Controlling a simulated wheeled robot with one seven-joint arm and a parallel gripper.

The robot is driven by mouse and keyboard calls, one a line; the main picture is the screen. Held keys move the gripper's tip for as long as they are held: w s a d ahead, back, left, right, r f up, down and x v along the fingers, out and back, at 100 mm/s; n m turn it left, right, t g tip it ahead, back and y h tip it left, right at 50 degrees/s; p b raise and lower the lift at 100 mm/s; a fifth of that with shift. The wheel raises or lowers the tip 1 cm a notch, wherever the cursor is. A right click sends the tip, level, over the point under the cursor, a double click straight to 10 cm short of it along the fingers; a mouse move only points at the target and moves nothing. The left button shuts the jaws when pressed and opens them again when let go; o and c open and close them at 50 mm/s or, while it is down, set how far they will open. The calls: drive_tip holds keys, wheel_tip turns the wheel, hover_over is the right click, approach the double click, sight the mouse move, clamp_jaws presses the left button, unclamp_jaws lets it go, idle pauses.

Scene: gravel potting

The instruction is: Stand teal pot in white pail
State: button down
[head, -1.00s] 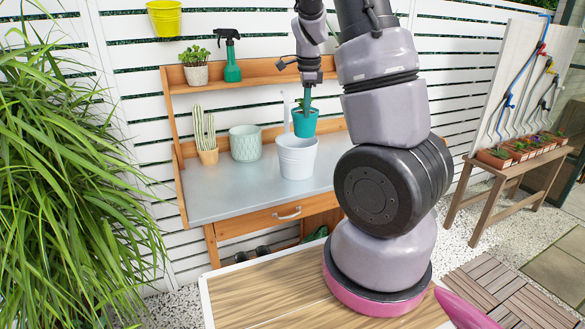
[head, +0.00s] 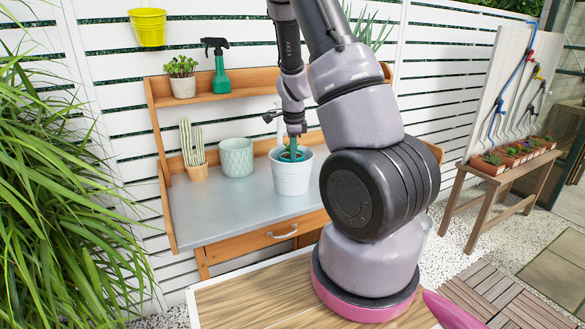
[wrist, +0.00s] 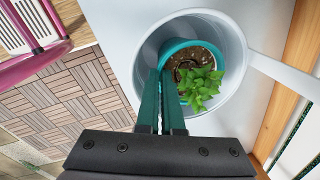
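The teal pot (wrist: 192,44) holds soil and a small green leafy plant. It sits down inside the white pail (head: 291,180), nearer one side of it in the wrist view. In the head view only a bit of the teal rim shows above the pail's mouth; the pot's base is hidden, so I cannot tell if it touches the bottom. The pail (wrist: 238,62) stands upright on the bench, its long handle to the right in the wrist view. My gripper (wrist: 163,78) reaches into the pail from above, its green fingers close together on the pot's rim.
The pail stands on the grey bench top (head: 215,205). A pale green pot (head: 236,158) and a potted cactus (head: 194,150) are to its left. A shelf behind bears a green spray bottle (head: 220,70) and a potted plant (head: 182,78). The bench's front left is clear.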

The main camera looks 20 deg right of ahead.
sight(293, 166)
drive_tip(key=shift+f, duration=1.95)
drive_tip(key=shift+f, duration=0.1)
drive_tip(key=shift+f, duration=0.15)
drive_tip(key=c, duration=1.3)
unclamp_jaws()
drive_tip(key=shift+c, duration=0.2)
